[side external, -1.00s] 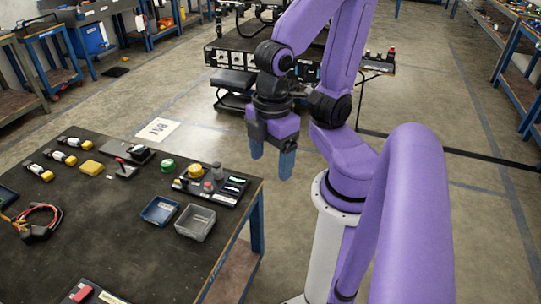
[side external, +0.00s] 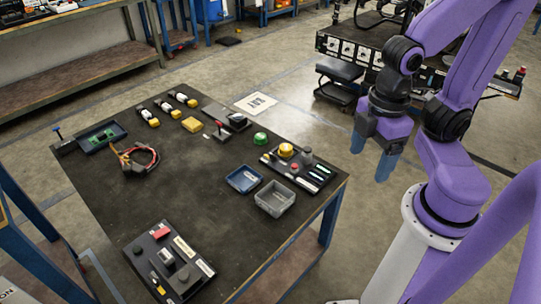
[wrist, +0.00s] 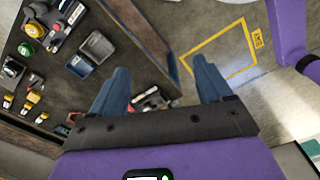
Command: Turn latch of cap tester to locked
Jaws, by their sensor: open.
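No part is clearly marked as the cap tester or its latch. A black panel (side external: 270,161) at the table's right back holds a yellow round knob (side external: 286,150), a grey knob (side external: 307,154), a red button (side external: 295,167) and light strips. A second dark panel (side external: 184,288) at the front holds a red block (side external: 160,231) and grey parts. A small base with an upright red-tipped lever (side external: 219,126) stands at the back. My gripper (side external: 368,164) is open and empty, off the table's right side. In the wrist view my gripper (wrist: 160,68) shows two blue fingers apart.
A blue tray (side external: 244,180) and a grey bin (side external: 289,203) sit beside the right-back panel. The table's middle (side external: 205,190) is bare.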

